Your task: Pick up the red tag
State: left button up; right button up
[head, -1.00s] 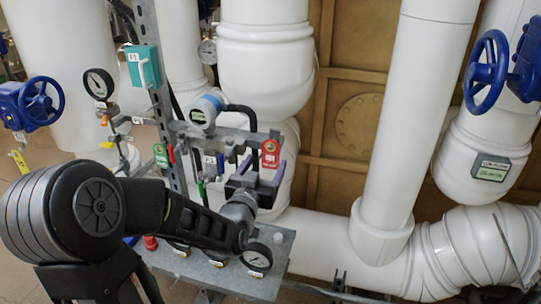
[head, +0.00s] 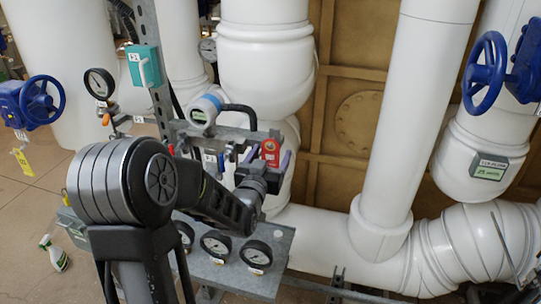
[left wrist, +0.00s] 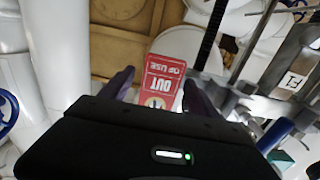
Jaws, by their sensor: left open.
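The red tag (head: 270,152) hangs upright on the grey metal rack, at the middle of the head view. In the left wrist view the red tag (left wrist: 166,77) appears upside down, with "OUT OF USE" lettering, between the fingertips. My left gripper (head: 265,163) is open, its two purple fingers on either side of the tag's lower part in the head view. In the left wrist view my left gripper (left wrist: 158,82) has the tag's near end between its fingers. Whether a finger touches the tag cannot be told. My right gripper is not in view.
The rack's rail (head: 235,133) runs behind the gripper. A white-and-blue transmitter (head: 205,108) stands left of the tag. A shelf with several gauges (head: 256,255) lies below the arm. White pipes (head: 385,150) stand to the right. A spray bottle (head: 54,253) is on the floor at left.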

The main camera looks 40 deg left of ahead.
pick_arm(q)
jog(key=shift+c, duration=0.4)
jog(key=c, duration=1.1)
jog(key=shift+o, duration=0.2)
jog(key=shift+r, duration=0.1)
jog(key=shift+r+b, duration=0.1)
jog(key=shift+b, duration=0.25)
jog(key=shift+s+r, duration=0.1)
jog(key=shift+s, duration=0.05)
jog(key=b+v, duration=0.1)
jog(key=v, duration=0.5)
jog(key=s+b, duration=0.1)
jog(key=b, duration=0.4)
jog(key=f+b, duration=0.1)
jog(key=b, duration=0.4)
jog(key=shift+s+d+f, duration=0.2)
jog(key=shift+s, duration=0.2)
jog(key=shift+d+r+b+v, duration=0.1)
jog(key=shift+r+b+v, duration=0.1)
jog(key=shift+b+v, duration=1.25)
jog(key=shift+d+r+b+v, duration=0.1)
jog(key=shift+r+b+v, duration=0.15)
jog(key=shift+b+v, duration=1.25)
jog(key=shift+d+r+b+v, duration=0.15)
jog(key=shift+b+v, duration=0.7)
jog(key=shift+v, duration=1.15)
